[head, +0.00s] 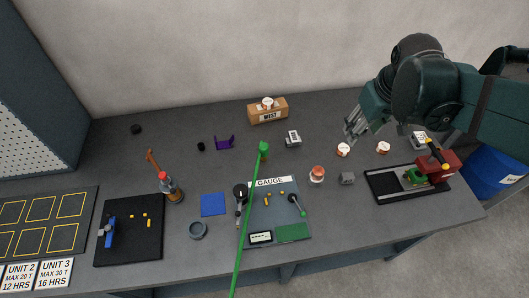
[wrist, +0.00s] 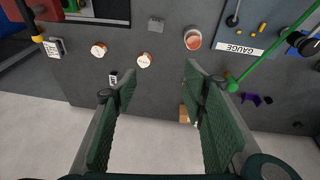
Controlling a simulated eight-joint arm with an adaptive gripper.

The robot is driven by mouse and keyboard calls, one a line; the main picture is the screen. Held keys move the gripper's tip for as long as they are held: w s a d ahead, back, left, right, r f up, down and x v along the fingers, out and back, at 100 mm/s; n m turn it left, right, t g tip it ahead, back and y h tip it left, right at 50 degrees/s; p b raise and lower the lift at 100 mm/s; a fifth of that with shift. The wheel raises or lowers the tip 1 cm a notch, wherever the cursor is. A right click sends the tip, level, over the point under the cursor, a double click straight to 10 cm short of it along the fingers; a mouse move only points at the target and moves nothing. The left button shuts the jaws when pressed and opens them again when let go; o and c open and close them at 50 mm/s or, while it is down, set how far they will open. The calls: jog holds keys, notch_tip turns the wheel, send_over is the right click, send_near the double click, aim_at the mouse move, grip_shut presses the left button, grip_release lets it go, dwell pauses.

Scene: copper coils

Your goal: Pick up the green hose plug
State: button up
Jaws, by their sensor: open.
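A small green piece (head: 263,149), which looks like the green hose plug, is on the dark bench near its middle, behind the gauge board. A long thin green line runs from it to the front edge of the picture; I cannot tell whether they are joined. In the wrist view the green piece (wrist: 232,86) shows just right of the right finger. My gripper (head: 353,130) is above the bench to the right of the green piece and apart from it. In the wrist view my gripper (wrist: 160,88) is open, with nothing between the fingers.
The gauge board (head: 272,208) lies in front of the green piece. A purple bracket (head: 225,143) is to its left, a grey block (head: 293,138) to its right, and a cardboard box (head: 267,112) behind. Copper coils (head: 317,174) and a red vise (head: 434,168) are at right.

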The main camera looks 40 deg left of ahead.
jog(key=a+f+n+g, duration=0.15)
jog(key=a+f, duration=0.25)
jog(key=a, duration=0.4)
jog(key=a+f+n, duration=0.3)
jog(key=a+f, duration=0.1)
jog(key=a, duration=0.5)
jog(key=n+g+h, duration=0.1)
jog(key=n+h, duration=0.1)
jog(key=n, duration=0.1)
send_over(264, 145)
jog(key=f, duration=0.6)
jog(key=f+b, duration=0.1)
jog(key=f, duration=0.2)
jog(key=shift+s+a+f, duration=0.15)
jog(key=shift+s+f, duration=0.1)
jog(key=shift+f, duration=0.05)
jog(key=shift+f, duration=0.15)
jog(key=shift+f, duration=1.15)
jog(key=shift+f, duration=0.1)
jog(key=shift+w+f, duration=0.2)
jog(key=shift+f, duration=2.3)
jog(key=c, duration=1.1)
